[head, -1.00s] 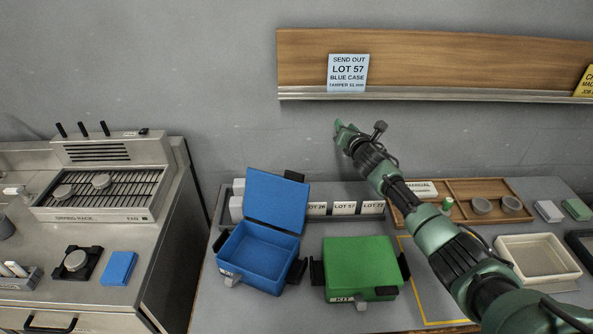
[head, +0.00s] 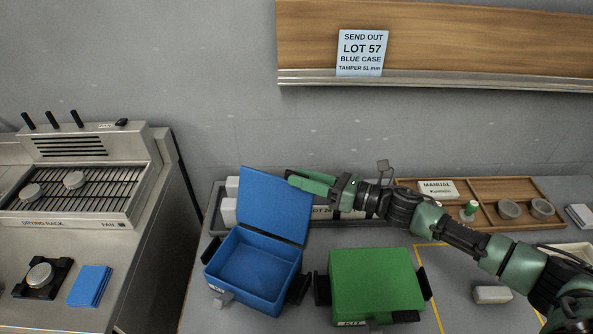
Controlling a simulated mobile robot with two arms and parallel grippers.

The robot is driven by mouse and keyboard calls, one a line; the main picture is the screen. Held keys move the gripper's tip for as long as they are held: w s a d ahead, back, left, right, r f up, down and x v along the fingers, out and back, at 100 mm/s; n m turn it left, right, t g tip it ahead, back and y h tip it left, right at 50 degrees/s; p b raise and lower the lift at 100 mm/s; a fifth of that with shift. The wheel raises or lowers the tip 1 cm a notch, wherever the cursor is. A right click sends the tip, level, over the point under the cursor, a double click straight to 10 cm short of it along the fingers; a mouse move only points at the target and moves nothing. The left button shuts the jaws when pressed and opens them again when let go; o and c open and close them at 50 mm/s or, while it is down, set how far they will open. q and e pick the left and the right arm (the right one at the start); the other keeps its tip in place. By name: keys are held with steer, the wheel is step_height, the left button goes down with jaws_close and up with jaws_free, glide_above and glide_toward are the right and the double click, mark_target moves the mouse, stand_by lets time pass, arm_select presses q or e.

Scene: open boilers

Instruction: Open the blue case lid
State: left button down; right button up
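The blue case (head: 252,272) stands on the grey worktop in the head view, left of the green case. Its lid (head: 272,204) is up, tilted back, and the empty blue inside shows. My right arm reaches in from the right, above and behind the green case. My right gripper (head: 300,181) points left, with its green fingertips at the right edge of the raised lid. I cannot tell whether they touch it or how far apart the fingers are. My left gripper is not in view.
The green case (head: 375,283) is shut, close on the right. Behind are a grey rack with labelled slots, partly hidden, and a wooden tray (head: 485,217). A drying rack (head: 70,190) stands left. A white block (head: 492,294) lies right. A Lot 57 note (head: 360,52) names the blue case.

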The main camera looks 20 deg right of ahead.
steer(key=shift+x, duration=0.9)
jaws_close()
stand_by(0.8)
